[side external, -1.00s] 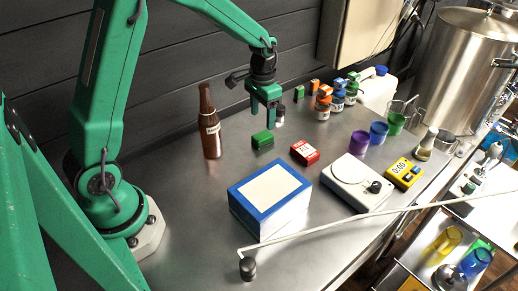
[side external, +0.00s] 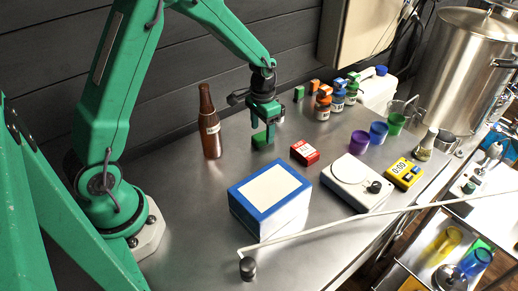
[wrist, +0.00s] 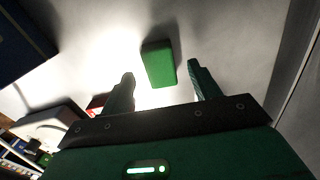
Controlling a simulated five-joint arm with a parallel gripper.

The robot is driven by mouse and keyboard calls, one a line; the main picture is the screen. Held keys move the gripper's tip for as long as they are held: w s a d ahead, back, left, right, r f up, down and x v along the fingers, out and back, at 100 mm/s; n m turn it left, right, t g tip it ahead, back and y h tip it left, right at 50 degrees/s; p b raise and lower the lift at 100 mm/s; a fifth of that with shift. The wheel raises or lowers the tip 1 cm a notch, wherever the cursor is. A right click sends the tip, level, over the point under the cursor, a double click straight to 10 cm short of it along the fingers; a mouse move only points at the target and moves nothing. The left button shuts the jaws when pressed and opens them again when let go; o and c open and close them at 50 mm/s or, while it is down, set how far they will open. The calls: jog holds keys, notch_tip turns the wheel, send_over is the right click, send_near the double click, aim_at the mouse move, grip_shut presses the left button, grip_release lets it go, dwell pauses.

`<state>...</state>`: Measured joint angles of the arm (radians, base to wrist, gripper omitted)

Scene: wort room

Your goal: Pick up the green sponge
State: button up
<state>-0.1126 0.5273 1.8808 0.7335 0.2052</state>
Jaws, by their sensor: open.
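The green sponge (side external: 260,140) is a small block on the steel table, right of the brown bottle. In the wrist view the sponge (wrist: 159,64) lies ahead of the fingertips, in the gap between their lines, apart from both. My gripper (side external: 263,122) is open just above the sponge, and a finger overlaps it in the side view. The wrist view shows both fingers of my gripper (wrist: 161,72) spread with nothing between them. Whether a finger touches the sponge cannot be told from the side view.
A brown bottle (side external: 209,125) stands close on the left. A red box (side external: 305,152) lies to the right. A blue-and-white box (side external: 269,197) and a white scale (side external: 352,183) are nearer the front. Several small jars and cups stand behind to the right.

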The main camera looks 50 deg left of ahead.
jog(key=shift+f, duration=1.25)
jog(key=c, duration=1.1)
jog(key=shift+o, duration=0.2)
jog(key=shift+r, duration=0.2)
jog(key=shift+r, duration=0.55)
jog(key=r, duration=0.3)
jog(key=shift+s+d+r, duration=0.15)
jog(key=shift+d, duration=0.25)
jog(key=s+d+r, duration=0.4)
jog(key=d+r, duration=0.2)
jog(key=d, duration=0.3)
jog(key=shift+s+d+r, duration=0.15)
jog(key=shift+s+d, duration=0.15)
jog(key=shift+d, duration=0.1)
